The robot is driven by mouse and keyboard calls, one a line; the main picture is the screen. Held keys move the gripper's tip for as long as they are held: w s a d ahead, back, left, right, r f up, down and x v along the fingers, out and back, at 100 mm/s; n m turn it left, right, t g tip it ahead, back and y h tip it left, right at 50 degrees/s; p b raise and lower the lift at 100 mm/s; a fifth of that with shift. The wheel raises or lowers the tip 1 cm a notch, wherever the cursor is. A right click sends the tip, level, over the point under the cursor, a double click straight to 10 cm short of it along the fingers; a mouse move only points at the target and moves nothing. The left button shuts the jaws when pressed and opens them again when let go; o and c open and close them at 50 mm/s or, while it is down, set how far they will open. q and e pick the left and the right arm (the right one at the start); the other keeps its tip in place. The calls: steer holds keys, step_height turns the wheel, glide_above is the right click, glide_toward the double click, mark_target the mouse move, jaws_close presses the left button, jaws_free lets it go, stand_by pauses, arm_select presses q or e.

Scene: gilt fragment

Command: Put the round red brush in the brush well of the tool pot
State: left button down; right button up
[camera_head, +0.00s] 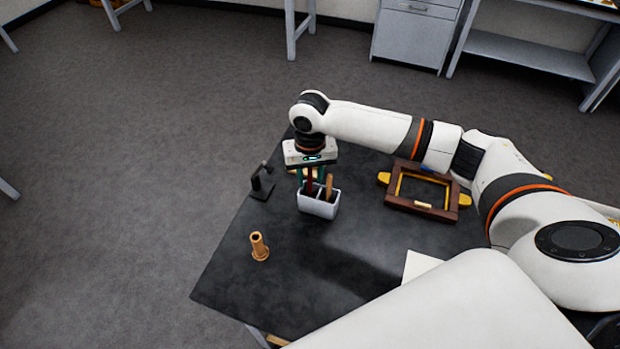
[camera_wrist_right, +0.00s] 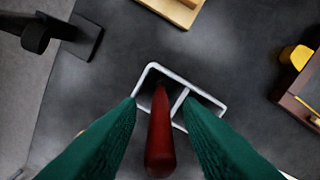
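The round red brush (camera_head: 309,186) stands with its lower end in the white tool pot (camera_head: 318,208). In the right wrist view the brush (camera_wrist_right: 160,142) reaches into the left, larger compartment of the pot (camera_wrist_right: 150,75), beside the divider. My right gripper (camera_head: 310,178) is above the pot, pointing down. Its green fingers (camera_wrist_right: 160,100) stand apart on either side of the brush, with a gap visible on both sides. A brown wooden handle (camera_head: 329,187) stands in the pot on the right. The brush's lower tip is hidden in the pot. My left gripper is not in view.
A black stand (camera_head: 262,184) is left of the pot. An orange-brown turned piece (camera_head: 259,247) stands near the table's left edge. A wooden frame (camera_head: 423,207) lies to the right, with white paper (camera_head: 420,264) nearer. The dark tabletop (camera_head: 300,285) in front is clear.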

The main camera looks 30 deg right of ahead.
step_height(320, 180, up, 11)
steer(key=shift+f+b, duration=0.1)
steer(key=shift+b, duration=0.9)
steer(key=shift+f, duration=0.1)
